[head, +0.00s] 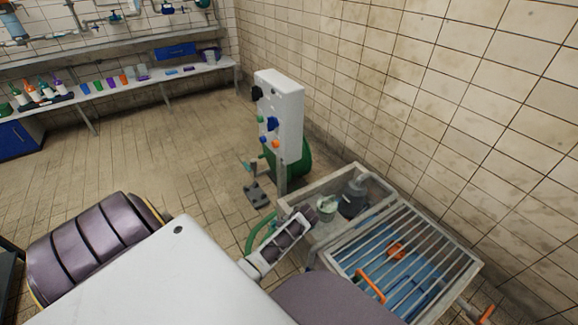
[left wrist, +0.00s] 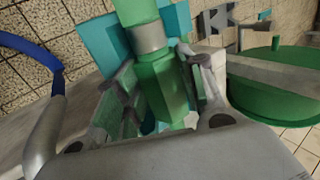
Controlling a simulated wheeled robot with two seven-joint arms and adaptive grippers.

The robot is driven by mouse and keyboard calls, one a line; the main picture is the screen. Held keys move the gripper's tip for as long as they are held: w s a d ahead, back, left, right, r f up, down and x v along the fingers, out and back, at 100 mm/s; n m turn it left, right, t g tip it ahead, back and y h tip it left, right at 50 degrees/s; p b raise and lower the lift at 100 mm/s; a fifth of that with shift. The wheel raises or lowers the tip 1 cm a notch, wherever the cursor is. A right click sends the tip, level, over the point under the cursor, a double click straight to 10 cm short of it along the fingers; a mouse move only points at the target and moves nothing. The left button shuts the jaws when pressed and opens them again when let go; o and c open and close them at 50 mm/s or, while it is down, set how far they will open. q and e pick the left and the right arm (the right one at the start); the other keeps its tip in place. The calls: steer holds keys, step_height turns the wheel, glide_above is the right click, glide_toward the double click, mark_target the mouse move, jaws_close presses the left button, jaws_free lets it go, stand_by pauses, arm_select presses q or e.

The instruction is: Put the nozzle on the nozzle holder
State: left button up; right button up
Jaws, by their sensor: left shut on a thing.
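A green nozzle (left wrist: 163,75) with a grey metal band stands between the fingers of my left gripper (left wrist: 155,90) in the left wrist view. The gripper is shut on it. A teal piece (left wrist: 98,45) shows behind the nozzle; I cannot tell whether it is the nozzle holder or whether the nozzle touches it. In the head view I cannot make out the nozzle or my left gripper's fingers. My right gripper is not clearly in view.
A white panel post (head: 284,110) with knobs stands by the wall, a green drum (head: 304,158) behind it. A sink (head: 365,172) with a metal grate (head: 425,235) is at right. A bench (head: 205,72) runs along the back. Floor at left is free.

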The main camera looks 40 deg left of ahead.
arm_select(q)
steer(key=shift+f, duration=0.25)
steer(key=o, duration=1.2)
steer(key=shift+o, duration=0.2)
steer(key=v, duration=1.2)
stand_by(0.9)
